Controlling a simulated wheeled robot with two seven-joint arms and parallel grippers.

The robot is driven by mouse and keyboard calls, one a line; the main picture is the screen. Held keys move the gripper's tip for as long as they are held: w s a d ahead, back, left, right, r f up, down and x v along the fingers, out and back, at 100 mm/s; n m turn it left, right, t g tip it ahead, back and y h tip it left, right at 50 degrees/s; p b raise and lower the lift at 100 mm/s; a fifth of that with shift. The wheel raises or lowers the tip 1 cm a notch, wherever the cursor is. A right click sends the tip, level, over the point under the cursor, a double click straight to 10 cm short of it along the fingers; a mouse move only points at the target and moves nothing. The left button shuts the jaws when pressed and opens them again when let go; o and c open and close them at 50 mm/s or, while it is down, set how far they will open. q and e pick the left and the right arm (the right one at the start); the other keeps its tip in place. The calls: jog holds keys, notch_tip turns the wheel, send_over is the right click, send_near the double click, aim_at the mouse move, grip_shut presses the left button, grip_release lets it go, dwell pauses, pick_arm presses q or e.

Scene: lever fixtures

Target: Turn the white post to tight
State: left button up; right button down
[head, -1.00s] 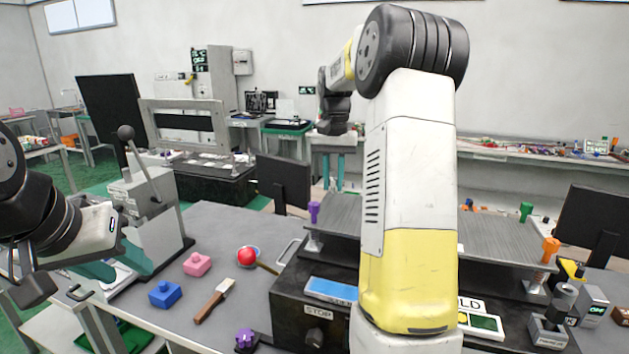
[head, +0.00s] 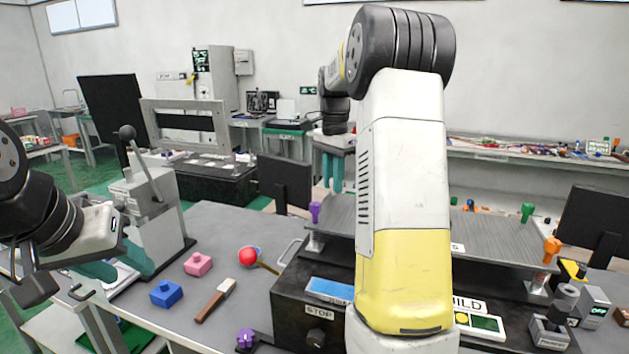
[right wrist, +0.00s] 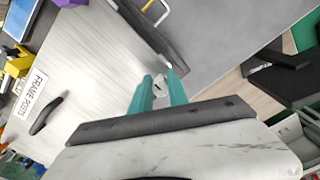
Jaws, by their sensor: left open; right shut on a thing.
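The white post (right wrist: 159,85) shows as a small pale piece between the teal fingertips of my right gripper (right wrist: 163,88) in the right wrist view. The gripper is shut on it, beside a dark-edged plate. How far the post is turned cannot be told. In the head view my right arm hides the right gripper and the post. My left gripper (head: 115,267) is open and empty at the left, near the grey lever box (head: 155,215).
A purple post (head: 315,211), a green post (head: 527,211) and an orange post (head: 551,249) stand around the grey plates. A FRAME POSTS label (right wrist: 30,95) shows in the wrist view. Blue block (head: 166,293), pink block (head: 198,264) and red ball (head: 248,257) are on the table.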

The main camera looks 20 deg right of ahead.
dwell(0.5)
jog(key=c, duration=1.3)
grip_release()
jog(key=shift+r, duration=3.95)
